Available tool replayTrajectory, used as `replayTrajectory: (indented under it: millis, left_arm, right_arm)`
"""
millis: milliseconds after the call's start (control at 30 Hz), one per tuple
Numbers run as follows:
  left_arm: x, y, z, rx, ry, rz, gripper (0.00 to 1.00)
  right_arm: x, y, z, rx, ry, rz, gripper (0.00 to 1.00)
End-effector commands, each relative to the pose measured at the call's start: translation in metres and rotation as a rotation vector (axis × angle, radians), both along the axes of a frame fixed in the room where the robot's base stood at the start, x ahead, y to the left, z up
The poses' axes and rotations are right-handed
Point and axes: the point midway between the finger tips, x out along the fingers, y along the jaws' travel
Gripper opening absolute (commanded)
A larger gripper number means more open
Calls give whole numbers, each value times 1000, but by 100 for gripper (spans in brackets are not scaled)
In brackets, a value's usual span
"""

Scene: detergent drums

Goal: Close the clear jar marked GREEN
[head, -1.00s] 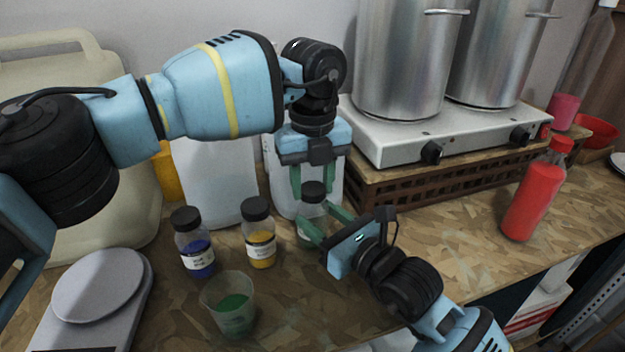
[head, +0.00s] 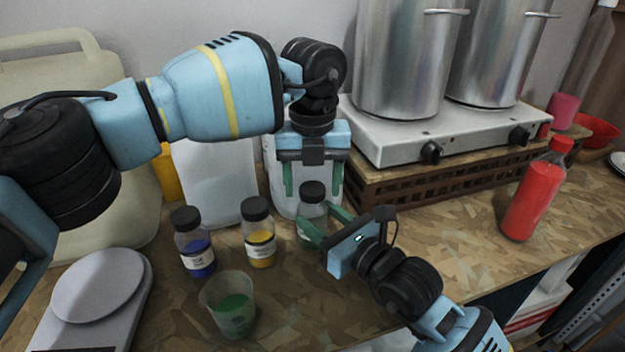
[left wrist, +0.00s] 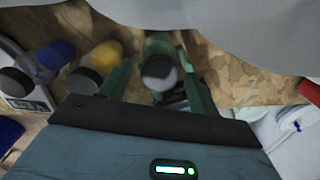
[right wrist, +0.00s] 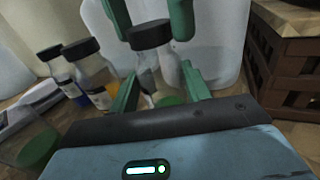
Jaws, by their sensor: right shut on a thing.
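The clear jar (head: 312,222) with a little green in its base stands on the bench, its label not readable. Its black lid (head: 312,190) sits on top; it also shows in the right wrist view (right wrist: 150,35). Whether it is fully seated I cannot tell. My right gripper (head: 318,226) is shut on the jar's body from the front right. My left gripper (head: 312,188) points down over the lid, its fingers spread to either side with gaps. In the left wrist view the lid (left wrist: 160,73) lies between the open fingers.
A blue-filled jar (head: 195,250) and a yellow-filled jar (head: 260,240), both black-lidded, stand to the left. A cup of green (head: 230,308) is in front, a scale (head: 98,290) at far left. White containers (head: 215,185) stand behind. A red bottle (head: 533,195) stands right.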

Motion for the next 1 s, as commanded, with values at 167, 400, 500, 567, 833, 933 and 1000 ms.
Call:
replayTrajectory:
  millis: [167,400,500,567,833,933,1000]
  left_arm:
    - [0,0,1,0,0,1,62]
    - [0,0,21,-1,-2,2,62]
    - [0,0,34,0,-2,1,62]
    - [0,0,40,0,-1,1,62]
    - [0,0,45,1,1,0,62]
    - [0,0,46,1,0,4,59]
    - [0,0,50,2,-2,33,59]
  right_arm:
    - [0,0,0,0,1,0,0]
    - [0,0,0,0,1,0,0]
    - [0,0,0,0,1,0,0]
    - [0,0,0,0,1,0,0]
    - [0,0,0,0,0,0,0]
    - [0,0,0,0,0,0,0]
    - [0,0,0,0,0,0,0]
